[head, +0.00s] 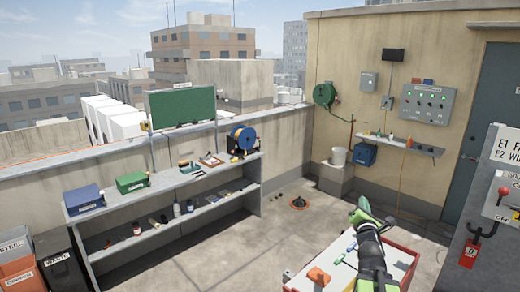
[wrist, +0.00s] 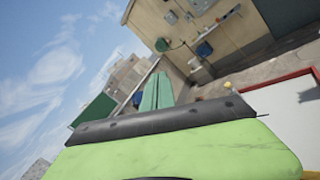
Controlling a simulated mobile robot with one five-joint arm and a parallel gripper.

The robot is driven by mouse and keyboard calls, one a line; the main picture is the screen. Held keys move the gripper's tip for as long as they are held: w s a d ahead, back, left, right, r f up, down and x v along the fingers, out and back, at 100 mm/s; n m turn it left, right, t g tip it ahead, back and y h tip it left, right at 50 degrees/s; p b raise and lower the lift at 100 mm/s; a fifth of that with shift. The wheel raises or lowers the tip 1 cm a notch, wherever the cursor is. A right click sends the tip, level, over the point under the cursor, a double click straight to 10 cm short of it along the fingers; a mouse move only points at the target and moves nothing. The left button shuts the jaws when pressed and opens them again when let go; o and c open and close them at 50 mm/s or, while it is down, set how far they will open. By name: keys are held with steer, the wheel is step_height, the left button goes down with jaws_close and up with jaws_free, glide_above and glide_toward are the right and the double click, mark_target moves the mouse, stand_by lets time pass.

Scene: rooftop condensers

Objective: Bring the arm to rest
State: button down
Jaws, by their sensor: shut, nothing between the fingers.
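My arm is green and black and rises at the lower right of the head view, over a red-rimmed cart (head: 400,257). My gripper (head: 363,203) is at its top end, shut and empty, above the cart. In the wrist view the closed green fingers (wrist: 155,90) stand side by side and point out toward the rooftop wall and sky. The wrist view is strongly tilted. Nothing touches the fingertips. My arm hides part of the cart top.
An orange object (head: 318,276) lies on the cart's white top with other small items. A long two-level shelf (head: 165,190) with boxes and tools stands left. A grey switch cabinet (head: 490,200) stands close at the right. Open floor (head: 290,235) lies between shelf and cart.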

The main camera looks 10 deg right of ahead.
steer(key=w+a+f+m+g+y+b, duration=0.25)
steer(key=a+f+m+b, duration=0.2)
steer(key=a+f, duration=0.9)
steer(key=w+a+f+m+g+y+b, duration=0.1)
steer(key=a+f+m+g+y+b, duration=0.3)
steer(key=a+f, duration=0.95)
steer(key=s+a+f+m+g+y, duration=0.1)
steer(key=s+a+f+m+g, duration=0.3)
steer(key=s+m, duration=0.3)
steer(key=s+a+f+m+g, duration=0.4)
steer(key=s+m, duration=0.4)
steer(key=s, duration=0.3)
steer(key=shift+s+a+g+y+p, duration=0.2)
steer(key=shift+a+g+y+p, duration=0.2)
steer(key=shift+a+g, duration=0.6)
steer(key=shift+d+m, duration=0.25)
